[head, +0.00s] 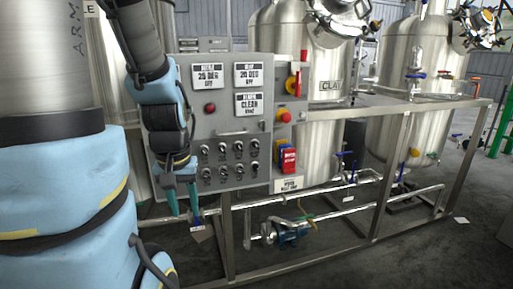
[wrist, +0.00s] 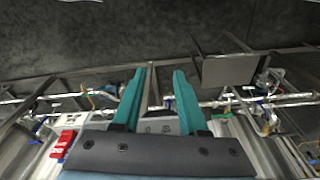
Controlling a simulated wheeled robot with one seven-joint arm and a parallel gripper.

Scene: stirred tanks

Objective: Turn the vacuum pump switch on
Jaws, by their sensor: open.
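The grey control panel (head: 225,125) stands at the centre of the head view. It carries two rows of small black switches (head: 230,160), with labels too small to read, so I cannot tell which is the vacuum pump switch or how it is set. My gripper (head: 182,208) points down in front of the panel's lower left part, left of the switch rows, and my arm covers part of the panel. In the wrist view its two teal fingers (wrist: 158,72) are apart with nothing held between them. A grey piece with dark knobs shows between the finger bases.
The panel also has displays (head: 248,104), a red button (head: 210,107) and a handle. Its right side has a red-yellow rotary switch (head: 293,86) and red tags (head: 288,158). Steel frame rails and pipes (head: 330,205) run below and right. Large steel tanks (head: 408,75) stand behind.

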